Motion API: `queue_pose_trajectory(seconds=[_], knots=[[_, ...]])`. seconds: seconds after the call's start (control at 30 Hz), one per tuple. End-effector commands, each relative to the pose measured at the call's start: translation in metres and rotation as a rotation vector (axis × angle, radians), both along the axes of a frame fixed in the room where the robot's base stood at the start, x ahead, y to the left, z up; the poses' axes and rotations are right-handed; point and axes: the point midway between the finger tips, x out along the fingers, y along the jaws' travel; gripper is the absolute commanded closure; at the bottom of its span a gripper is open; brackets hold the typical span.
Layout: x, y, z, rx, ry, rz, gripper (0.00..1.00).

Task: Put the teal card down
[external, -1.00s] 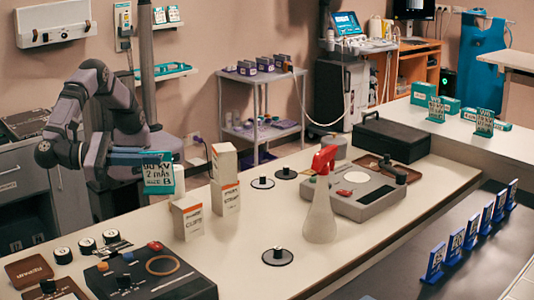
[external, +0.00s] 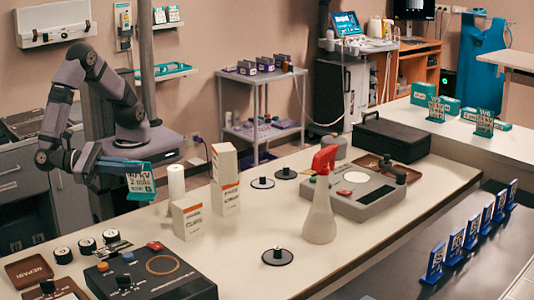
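The teal card (external: 141,182) has a white printed face with dark lettering. It is tilted and held up at the left end of the cream counter (external: 235,255), left of the white boxes. My gripper (external: 122,165) is shut on its upper edge; the fingertips are partly hidden by the card. The card appears to be above the counter's back edge, but I cannot tell the exact height.
A white cylinder (external: 176,183) and white boxes with orange bands (external: 187,217) stand just right of the card. A black control box (external: 150,275) and three round knobs (external: 87,245) are in front. A spray bottle (external: 320,210) stands mid-counter. Other teal cards (external: 484,122) stand at the back right.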

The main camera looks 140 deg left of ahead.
Motion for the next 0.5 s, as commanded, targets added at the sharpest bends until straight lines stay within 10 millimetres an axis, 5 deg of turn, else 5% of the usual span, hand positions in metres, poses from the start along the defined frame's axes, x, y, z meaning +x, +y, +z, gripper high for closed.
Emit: queue_pose_trajectory(seconds=[0.5], knots=[[0.000, 0.000, -0.056, 0.001, 0.001, 0.000, 1.00]])
